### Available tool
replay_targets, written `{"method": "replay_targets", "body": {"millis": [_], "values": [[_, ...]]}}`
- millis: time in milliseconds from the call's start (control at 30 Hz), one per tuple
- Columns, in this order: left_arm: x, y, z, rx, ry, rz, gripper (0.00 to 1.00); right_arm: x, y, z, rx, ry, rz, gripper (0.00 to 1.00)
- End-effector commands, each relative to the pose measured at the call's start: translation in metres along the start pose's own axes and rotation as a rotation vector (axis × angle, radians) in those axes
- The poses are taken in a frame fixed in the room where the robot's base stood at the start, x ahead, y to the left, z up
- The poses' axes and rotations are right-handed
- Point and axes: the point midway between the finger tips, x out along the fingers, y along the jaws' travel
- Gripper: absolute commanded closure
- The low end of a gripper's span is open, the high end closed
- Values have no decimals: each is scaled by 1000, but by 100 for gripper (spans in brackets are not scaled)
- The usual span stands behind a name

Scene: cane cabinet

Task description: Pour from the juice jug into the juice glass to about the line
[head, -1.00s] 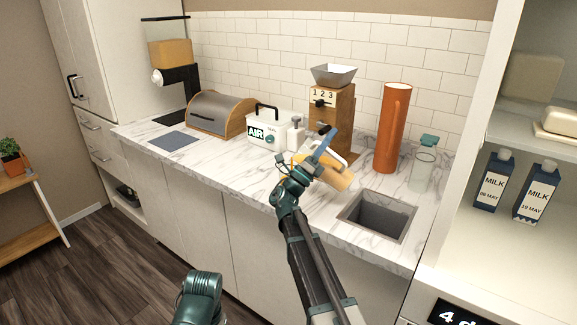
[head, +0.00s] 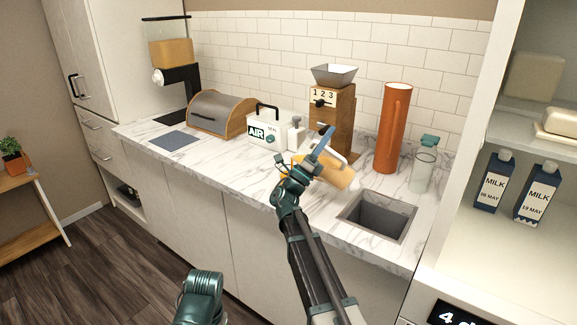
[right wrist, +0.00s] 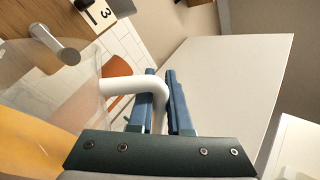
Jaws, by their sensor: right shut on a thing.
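The juice jug (head: 337,172) is clear with orange juice in it. It is held tilted above the counter, in front of the wooden grinder. My right gripper (head: 322,150) is shut on its white handle. In the right wrist view the handle (right wrist: 148,84) runs between the blue fingertips (right wrist: 164,98), with the jug's clear wall and orange juice (right wrist: 32,143) at the left. I cannot make out the juice glass or its line; my right gripper and the jug cover part of the counter. My left gripper's fingers do not show.
A sink basin (head: 378,214) lies right of the jug. Behind stand the wooden grinder (head: 333,113), a tall orange cylinder (head: 392,128) and a clear teal-topped bottle (head: 423,165). A white AIR box (head: 268,130) and a bread bin (head: 220,113) stand left.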

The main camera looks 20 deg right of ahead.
Motion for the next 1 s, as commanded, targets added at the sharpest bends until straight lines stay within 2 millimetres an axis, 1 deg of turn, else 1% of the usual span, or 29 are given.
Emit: {"method": "replay_targets", "body": {"millis": [1000], "values": [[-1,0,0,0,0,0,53,-1,-3,9,-31,-36,-2,100]]}}
